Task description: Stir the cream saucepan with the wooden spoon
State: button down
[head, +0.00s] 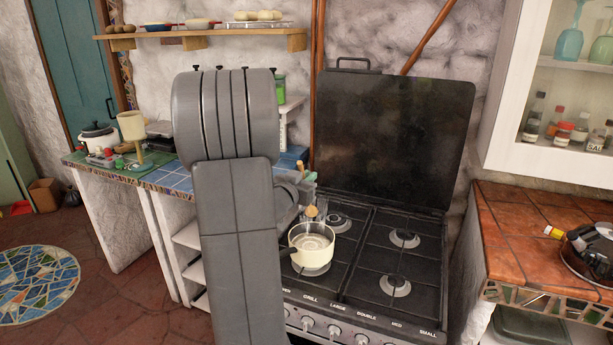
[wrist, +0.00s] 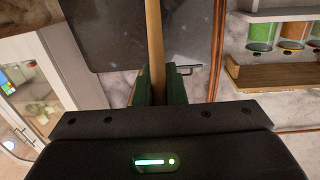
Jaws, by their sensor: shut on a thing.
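The cream saucepan (head: 311,252) stands on the left side of the hob, its dark handle pointing to the lower left. Part of the wooden spoon (head: 312,211) shows as a small tan piece just above and behind the pan's far rim. My gripper (head: 318,212) is at that spot, largely hidden behind my arm. In the wrist view the spoon's handle (wrist: 153,42) runs up between the green-padded fingers of my gripper (wrist: 155,88), which is shut on it. I cannot tell whether the spoon's other end is inside the pan.
The hob (head: 375,270) has other, empty burners, with its dark lid (head: 395,135) raised behind. A blue-tiled counter (head: 170,178) with several items is at left. An orange-tiled counter (head: 540,230) with a dark kettle-like item (head: 590,250) is at right.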

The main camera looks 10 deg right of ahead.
aim_at(311, 209)
jog(key=shift+s+a+f+b, duration=0.2)
jog(key=shift+f+b, duration=0.35)
jog(key=shift+f, duration=0.25)
jog(key=shift+w+d+f+b, duration=0.1)
jog(key=shift+w+f+b, duration=0.05)
jog(key=shift+f+b, duration=1.4)
jog(key=shift+w+d+f+b, duration=0.1)
jog(key=shift+w+f+b, duration=0.05)
jog(key=shift+f+b, duration=1.4)
jog(key=shift+w+d+f+b, duration=0.15)
jog(key=shift+f+b, duration=0.95)
jog(key=shift+f, duration=0.9)
jog(key=shift+s+a, duration=0.15)
